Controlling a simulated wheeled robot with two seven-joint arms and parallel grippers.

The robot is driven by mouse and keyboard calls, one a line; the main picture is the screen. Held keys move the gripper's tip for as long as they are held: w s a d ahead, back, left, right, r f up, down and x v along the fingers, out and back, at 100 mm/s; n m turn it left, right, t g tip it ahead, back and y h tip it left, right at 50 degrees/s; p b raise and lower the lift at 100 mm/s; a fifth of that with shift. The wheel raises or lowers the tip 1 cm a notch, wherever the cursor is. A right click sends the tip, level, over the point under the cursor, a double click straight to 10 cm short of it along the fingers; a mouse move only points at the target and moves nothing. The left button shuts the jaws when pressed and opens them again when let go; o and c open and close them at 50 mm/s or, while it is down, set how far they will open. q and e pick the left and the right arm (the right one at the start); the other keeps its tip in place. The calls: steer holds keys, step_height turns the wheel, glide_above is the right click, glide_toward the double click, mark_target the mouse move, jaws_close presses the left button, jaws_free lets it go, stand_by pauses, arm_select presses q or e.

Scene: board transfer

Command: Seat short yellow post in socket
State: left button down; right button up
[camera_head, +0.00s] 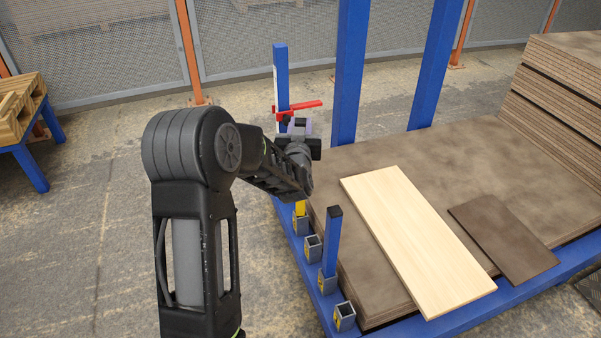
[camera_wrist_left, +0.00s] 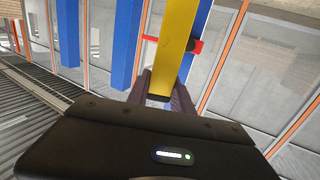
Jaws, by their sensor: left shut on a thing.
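My left gripper (camera_head: 299,140) is above the near left edge of the blue rack, partly hidden by its own wrist. In the left wrist view, its fingers (camera_wrist_left: 166,92) are shut on a yellow post (camera_wrist_left: 178,45), which runs up the picture from a dark end. In the head view, a short yellow piece (camera_head: 300,208) shows below my arm, directly over a grey square socket (camera_head: 301,225). My arm hides what is above this piece, and I cannot tell whether its lower end is inside the socket. My right gripper is in neither view.
Along the rack edge are an empty socket (camera_head: 313,248), a blue post (camera_head: 332,242) standing in a socket, and another empty socket (camera_head: 344,317). A blue post with a red clamp (camera_head: 300,107) stands behind my gripper. A pale board (camera_head: 415,240) and a dark board (camera_head: 503,238) lie flat.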

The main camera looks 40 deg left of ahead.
arm_select(q)
steer(key=shift+r, duration=0.15)
stand_by(0.8)
step_height(320, 180, up, 10)
steer(key=p, duration=0.4)
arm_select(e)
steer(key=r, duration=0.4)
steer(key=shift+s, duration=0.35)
arm_select(q)
steer(key=shift+w+d+m, duration=0.1)
steer(key=shift+d+m, duration=0.2)
steer(key=shift+d, duration=0.25)
steer(key=s+d+f+m+t+h, duration=0.1)
steer(key=d+m+h, duration=0.3)
steer(key=d, duration=0.9)
steer(key=s+d+f+m+t+h, duration=0.1)
steer(key=s+d+f+m+h, duration=0.2)
steer(key=d+h, duration=0.7)
steer(key=s+d+m, duration=0.1)
steer(key=d+m, duration=0.1)
steer(key=d, duration=0.2)
steer(key=shift+d, duration=0.3)
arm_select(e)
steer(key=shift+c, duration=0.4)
